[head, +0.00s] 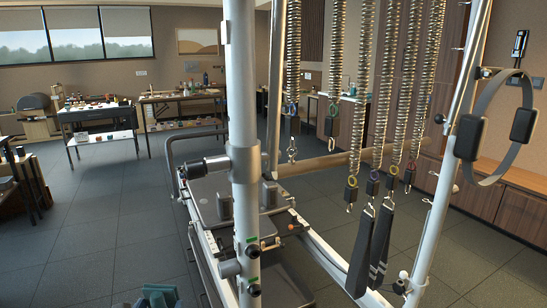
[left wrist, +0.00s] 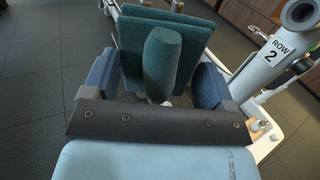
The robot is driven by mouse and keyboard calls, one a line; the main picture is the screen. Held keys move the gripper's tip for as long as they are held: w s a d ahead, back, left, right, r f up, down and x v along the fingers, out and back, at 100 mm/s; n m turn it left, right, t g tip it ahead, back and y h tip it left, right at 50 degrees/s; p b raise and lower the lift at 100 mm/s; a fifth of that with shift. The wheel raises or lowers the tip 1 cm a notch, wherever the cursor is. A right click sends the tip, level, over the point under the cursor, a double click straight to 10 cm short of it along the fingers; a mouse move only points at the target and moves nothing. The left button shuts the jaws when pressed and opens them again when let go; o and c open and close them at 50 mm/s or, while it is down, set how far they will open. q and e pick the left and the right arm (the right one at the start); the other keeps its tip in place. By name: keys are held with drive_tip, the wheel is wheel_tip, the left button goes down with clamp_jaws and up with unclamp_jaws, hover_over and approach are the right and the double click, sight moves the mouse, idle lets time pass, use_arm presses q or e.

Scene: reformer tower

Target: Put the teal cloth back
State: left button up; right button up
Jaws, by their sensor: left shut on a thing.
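The teal cloth (left wrist: 190,45) is a folded, ribbed piece in the left wrist view, with a rounded fold bulging toward the camera. My left gripper (left wrist: 153,82) is shut on it, with a blue finger at either side of the bulge. In the head view only a small blue-teal part of my left gripper (head: 158,296) shows at the bottom edge; I cannot clearly tell cloth from gripper there. My right gripper is in neither view. Where the cloth belongs is not clear from these frames.
A white upright post (head: 245,130) of the reformer tower stands close ahead. Coil springs (head: 365,85) and black straps (head: 372,245) hang to its right. The reformer carriage (head: 212,198) lies behind the post. Tables with small items (head: 185,95) stand at the back. Floor at left is clear.

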use_arm(q)
drive_tip(key=s+r+p, duration=0.3)
drive_tip(key=r+p, duration=0.7)
drive_tip(key=s+r+p, duration=0.3)
drive_tip(key=r+p, duration=0.7)
drive_tip(key=r, duration=0.1)
drive_tip(key=shift+p, duration=0.3)
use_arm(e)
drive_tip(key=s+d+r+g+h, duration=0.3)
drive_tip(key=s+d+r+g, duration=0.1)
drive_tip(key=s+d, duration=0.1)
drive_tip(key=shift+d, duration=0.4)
use_arm(q)
drive_tip(key=shift+s, duration=0.15)
